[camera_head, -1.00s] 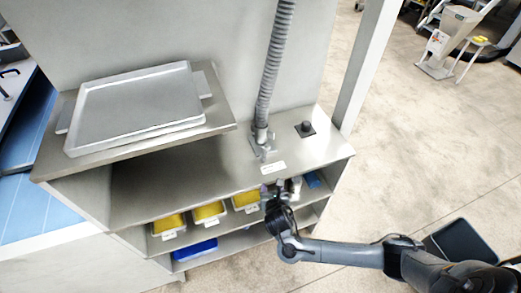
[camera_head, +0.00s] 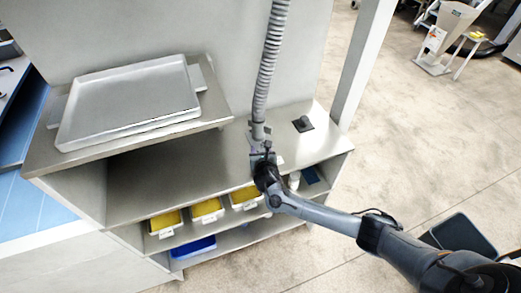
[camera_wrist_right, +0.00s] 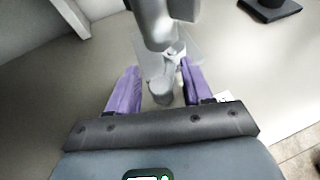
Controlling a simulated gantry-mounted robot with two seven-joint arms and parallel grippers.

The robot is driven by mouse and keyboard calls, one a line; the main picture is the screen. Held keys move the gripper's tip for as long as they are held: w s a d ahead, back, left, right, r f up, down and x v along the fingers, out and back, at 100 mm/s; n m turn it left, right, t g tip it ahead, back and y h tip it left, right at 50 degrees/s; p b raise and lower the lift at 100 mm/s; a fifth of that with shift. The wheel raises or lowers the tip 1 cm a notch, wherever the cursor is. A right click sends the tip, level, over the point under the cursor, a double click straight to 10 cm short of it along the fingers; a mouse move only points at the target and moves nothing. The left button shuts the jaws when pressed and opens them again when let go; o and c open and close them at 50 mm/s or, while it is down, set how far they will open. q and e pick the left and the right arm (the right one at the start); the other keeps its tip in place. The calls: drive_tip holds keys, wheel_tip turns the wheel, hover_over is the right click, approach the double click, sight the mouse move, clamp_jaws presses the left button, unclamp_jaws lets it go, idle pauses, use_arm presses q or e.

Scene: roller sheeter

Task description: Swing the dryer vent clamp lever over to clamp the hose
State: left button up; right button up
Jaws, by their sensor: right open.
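The grey corrugated dryer vent hose (camera_head: 268,70) hangs down to a fitting on the metal counter. In the right wrist view the grey fitting (camera_wrist_right: 155,22) stands at the top, with a pale lever (camera_wrist_right: 162,92) pointing towards my wrist. My right gripper (camera_wrist_right: 158,72) is open, with its two purple fingers on either side of the lever. I cannot tell whether either finger touches it. In the head view my right gripper (camera_head: 262,155) is at the foot of the hose and hides most of the clamp. My left gripper is out of view.
A black knob on a square base (camera_head: 303,123) stands right of the fitting; it also shows in the wrist view (camera_wrist_right: 270,8). A metal tray (camera_head: 130,100) lies on a raised shelf at left. Yellow bins (camera_head: 207,208) and a blue bin (camera_head: 195,248) sit below the counter.

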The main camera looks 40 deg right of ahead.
drive_tip(key=shift+w+d+f, duration=0.25)
drive_tip(key=shift+w+d, duration=0.05)
drive_tip(key=shift+w, duration=0.2)
